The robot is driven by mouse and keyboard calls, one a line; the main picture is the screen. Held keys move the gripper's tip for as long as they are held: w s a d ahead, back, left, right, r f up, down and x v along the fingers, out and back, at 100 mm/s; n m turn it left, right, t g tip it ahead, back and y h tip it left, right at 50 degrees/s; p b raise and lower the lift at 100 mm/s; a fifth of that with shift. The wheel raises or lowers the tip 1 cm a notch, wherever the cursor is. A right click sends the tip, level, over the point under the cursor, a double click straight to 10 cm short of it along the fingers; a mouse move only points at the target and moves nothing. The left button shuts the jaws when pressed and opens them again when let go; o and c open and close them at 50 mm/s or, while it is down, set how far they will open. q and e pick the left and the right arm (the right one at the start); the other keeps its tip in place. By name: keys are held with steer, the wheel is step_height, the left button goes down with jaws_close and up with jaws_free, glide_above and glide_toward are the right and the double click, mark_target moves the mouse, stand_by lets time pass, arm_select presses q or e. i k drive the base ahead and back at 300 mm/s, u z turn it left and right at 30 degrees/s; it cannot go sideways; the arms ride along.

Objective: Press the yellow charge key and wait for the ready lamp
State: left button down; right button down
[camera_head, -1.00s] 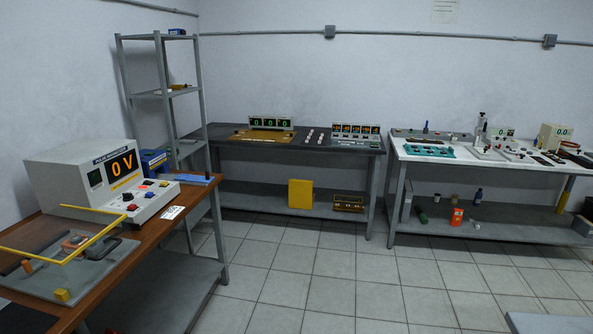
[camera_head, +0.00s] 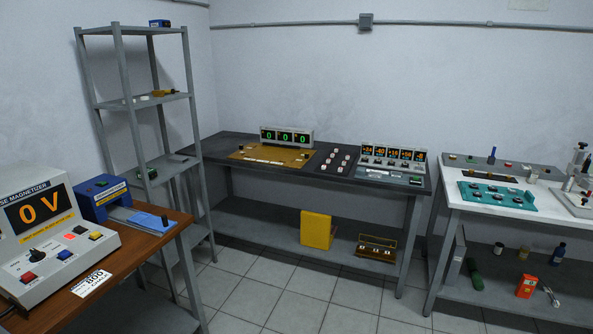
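The pulse magnetizer (camera_head: 42,235), a pale box with an orange display reading "0 V", stands on the wooden bench at the left edge, partly cut off. Its sloped panel carries a yellow key (camera_head: 95,235), a black knob (camera_head: 37,255), a red button (camera_head: 29,277) and a blue button (camera_head: 64,254). Small pinkish-red and light squares (camera_head: 79,230) sit beside the yellow key; I cannot tell which is the ready lamp or read the labels. Neither of my grippers is in view.
A blue device (camera_head: 101,194) sits behind the magnetizer on the wooden bench (camera_head: 128,250). A grey shelf rack (camera_head: 140,105) stands beyond it. A dark bench (camera_head: 345,180) runs along the back wall, a white-topped bench (camera_head: 465,205) at right. Tiled floor (camera_head: 285,300) is open between them.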

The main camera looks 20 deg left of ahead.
mark_target(95, 235)
steer(key=u, duration=0.45)
steer(key=i, duration=2.8)
steer(key=u, duration=2.05)
steer(key=i, duration=1.2)
steer(key=u, duration=0.95)
steer(key=i, duration=0.2)
steer(key=u, duration=0.3)
